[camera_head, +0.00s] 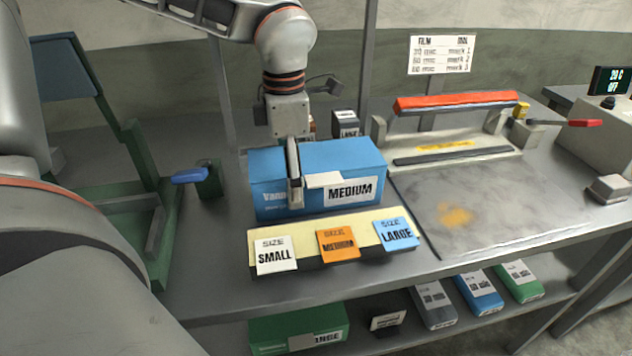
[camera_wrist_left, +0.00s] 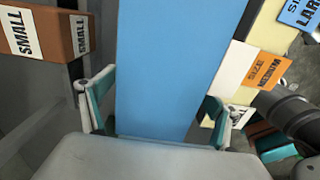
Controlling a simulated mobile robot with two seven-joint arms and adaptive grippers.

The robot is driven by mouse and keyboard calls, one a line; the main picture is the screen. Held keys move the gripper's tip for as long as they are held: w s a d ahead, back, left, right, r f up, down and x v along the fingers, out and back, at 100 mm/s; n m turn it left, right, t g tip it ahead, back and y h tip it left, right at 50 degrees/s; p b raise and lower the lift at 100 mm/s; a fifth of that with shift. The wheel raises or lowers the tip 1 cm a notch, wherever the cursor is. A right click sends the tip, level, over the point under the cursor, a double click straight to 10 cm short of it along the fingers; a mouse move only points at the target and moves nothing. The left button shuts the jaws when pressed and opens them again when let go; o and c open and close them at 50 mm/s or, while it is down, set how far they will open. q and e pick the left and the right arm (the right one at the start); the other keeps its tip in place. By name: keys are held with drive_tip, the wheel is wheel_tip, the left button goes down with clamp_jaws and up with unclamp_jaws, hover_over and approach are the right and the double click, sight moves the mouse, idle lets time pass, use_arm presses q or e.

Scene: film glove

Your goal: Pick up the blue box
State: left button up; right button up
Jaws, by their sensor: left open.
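The blue box (camera_head: 345,160) with a white MEDIUM label stands on the workbench in the head view, behind the size cards. My left gripper (camera_head: 294,175) reaches down over its left part, with one finger in front of the box's front face. The other finger is hidden behind the box. In the left wrist view the blue box (camera_wrist_left: 170,60) fills the space between the two spread fingers of the left gripper (camera_wrist_left: 155,115). The gripper is open around the box; contact cannot be told. My right gripper is not in view.
A cream stand (camera_head: 330,242) with SMALL, MEDIUM and LARGE cards is close in front. A sealer with a red bar (camera_head: 455,102) stands right. A brown SMALL box (camera_wrist_left: 38,33) shows in the wrist view. A green frame (camera_head: 140,190) stands left.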

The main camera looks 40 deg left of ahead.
use_arm(q)
drive_tip(key=shift+f, duration=0.95)
drive_tip(key=c, duration=1.2)
